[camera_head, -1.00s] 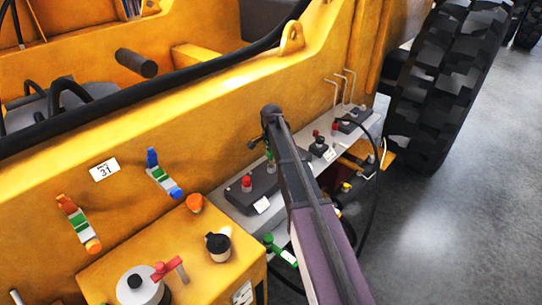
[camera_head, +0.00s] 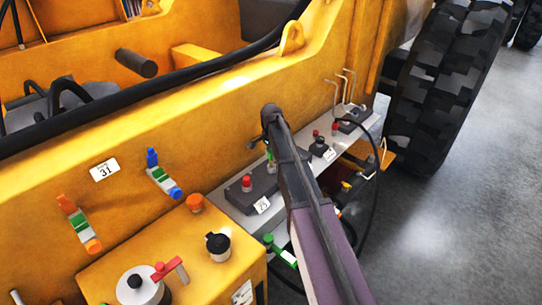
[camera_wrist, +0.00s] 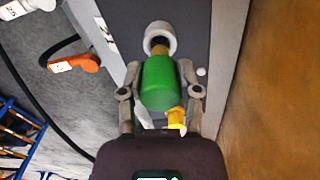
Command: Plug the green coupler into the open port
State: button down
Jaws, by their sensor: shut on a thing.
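The green coupler (camera_wrist: 160,84) shows in the wrist view between the two grey fingers of my gripper (camera_wrist: 160,92), which is shut on it. Its brass nose points up the picture at a pale grey ring-shaped port (camera_wrist: 160,38) with a dark opening. The nose overlaps the ring's near edge; I cannot tell how deep it sits, if at all. A yellow part (camera_wrist: 176,118) shows behind the coupler. In the head view my arm hides most of the gripper, and only a sliver of the green coupler (camera_head: 268,152) shows beside it.
The port is on a dark block (camera_wrist: 196,35) on a grey ledge along the yellow machine (camera_head: 130,125). Another green fitting (camera_head: 281,250) hangs below the ledge. Blocks with red knobs (camera_head: 247,183) stand on it. An orange fitting (camera_wrist: 75,64) and black hose lie left in the wrist view.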

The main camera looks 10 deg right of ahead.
aim_at(271, 162)
jog(key=shift+d+f+b, duration=0.1)
jog(key=shift+f+b, duration=1.7)
jog(key=shift+b, duration=0.05)
dwell(0.6)
jog(key=shift+c, duration=1.1)
grip_release()
jog(key=shift+r, duration=0.1)
notch_tip(271, 162, up, 9)
jog(key=p, duration=0.9)
jog(key=shift+r, duration=0.15)
jog(key=s+f+n+b, duration=0.1)
jog(key=s+n, duration=0.5)
jog(key=s, duration=0.8)
jog(key=s+a+f+n+b, duration=0.1)
jog(key=s+n, duration=0.5)
jog(key=s, duration=0.9)
jog(key=shift+f+n+b, duration=0.3)
jog(key=shift+f+b, duration=0.1)
jog(key=shift+f, duration=0.25)
